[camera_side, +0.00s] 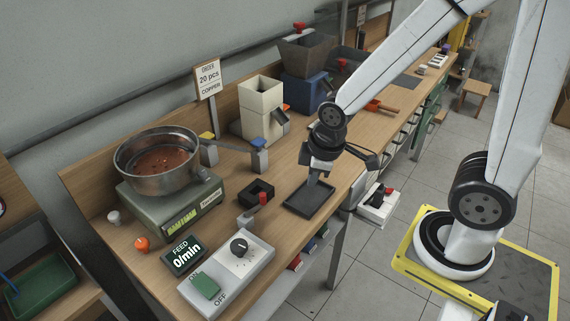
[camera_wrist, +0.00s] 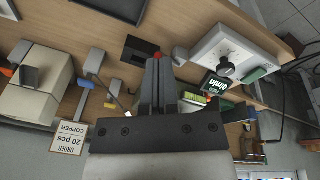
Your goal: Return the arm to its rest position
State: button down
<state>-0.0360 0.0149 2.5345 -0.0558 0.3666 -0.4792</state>
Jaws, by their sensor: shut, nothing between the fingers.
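My gripper (camera_side: 313,180) is shut and empty in the side view. I cannot tell whether the fingertips touch the tray. In the wrist view my gripper (camera_wrist: 158,58) shows as two grey fingers pressed together, with a red-tipped thing (camera_wrist: 157,54) just beyond the tips. My white arm reaches in from the upper right in the side view.
Open floor lies right of the bench.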

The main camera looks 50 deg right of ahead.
jog(key=m, duration=0.6)
jog(key=shift+s+d+f, duration=0.1)
jog(key=shift+s+d, duration=0.2)
jog(key=shift+d, duration=0.05)
jog(key=c, duration=0.6)
grip_release()
jog(key=shift+w, duration=0.1)
jog(key=shift+o, duration=0.3)
jog(key=shift+w, duration=0.2)
jog(key=n+g, duration=0.1)
jog(key=g, duration=0.5)
send_over(262, 194)
jog(key=w, duration=0.1)
jog(key=f, duration=0.2)
jog(key=shift+w+a+f+n+g+h, duration=0.2)
jog(key=shift+w+g, duration=0.1)
jog(key=shift+w, duration=0.15)
jog(key=shift+w+a+f+n+g+h, duration=0.1)
jog(key=shift+w+n+g, duration=0.15)
jog(key=shift+w, duration=0.2)
jog(key=shift+x, duration=3.85)
jog(key=shift+d, duration=0.1)
grip_shut()
